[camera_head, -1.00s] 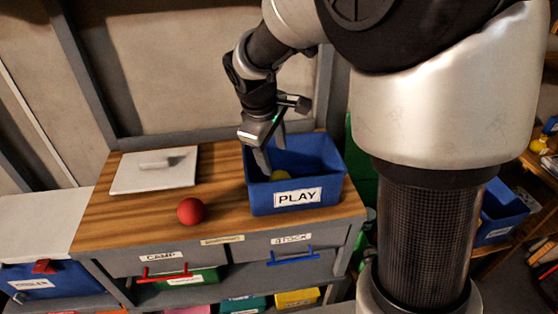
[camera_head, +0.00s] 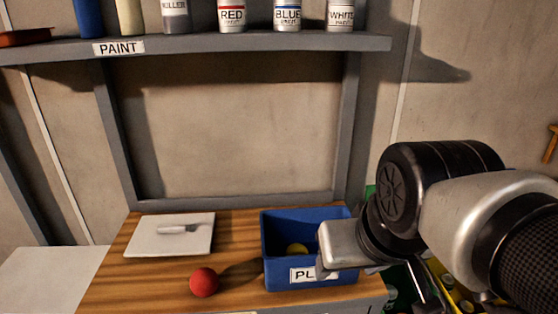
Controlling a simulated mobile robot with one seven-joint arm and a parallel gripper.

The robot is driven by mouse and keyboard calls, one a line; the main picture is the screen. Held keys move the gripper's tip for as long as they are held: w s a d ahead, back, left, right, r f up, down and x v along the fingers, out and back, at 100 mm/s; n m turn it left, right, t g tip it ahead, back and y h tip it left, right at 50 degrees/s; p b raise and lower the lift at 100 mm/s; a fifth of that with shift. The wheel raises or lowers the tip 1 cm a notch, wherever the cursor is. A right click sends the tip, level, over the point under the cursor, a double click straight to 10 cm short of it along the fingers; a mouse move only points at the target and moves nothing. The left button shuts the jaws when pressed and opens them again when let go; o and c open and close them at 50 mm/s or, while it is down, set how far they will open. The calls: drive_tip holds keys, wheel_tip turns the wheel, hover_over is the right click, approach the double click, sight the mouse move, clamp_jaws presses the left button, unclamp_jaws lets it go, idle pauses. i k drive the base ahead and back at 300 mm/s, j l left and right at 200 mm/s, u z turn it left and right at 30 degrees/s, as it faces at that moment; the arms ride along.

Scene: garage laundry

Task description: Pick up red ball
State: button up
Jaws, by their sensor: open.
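The red ball (camera_head: 204,282) rests on the wooden bench top (camera_head: 150,285), near its front and left of the blue bin (camera_head: 292,223). The bin carries a label of which "PL" shows, and a yellow ball (camera_head: 296,249) lies inside it. My gripper (camera_head: 326,269) is at the front right of the bin, to the right of the red ball and apart from it. Its silver body overlaps the bin in the picture. Its fingers are mostly hidden, and nothing held shows.
A white board (camera_head: 165,236) with a pale handle-like piece lies at the back left of the bench. A paint shelf (camera_head: 220,43) with several containers runs above. Bare wood surrounds the ball. A white surface (camera_head: 50,280) lies left of the bench.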

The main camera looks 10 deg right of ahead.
sight(204, 281)
drive_tip(key=j, duration=1.35)
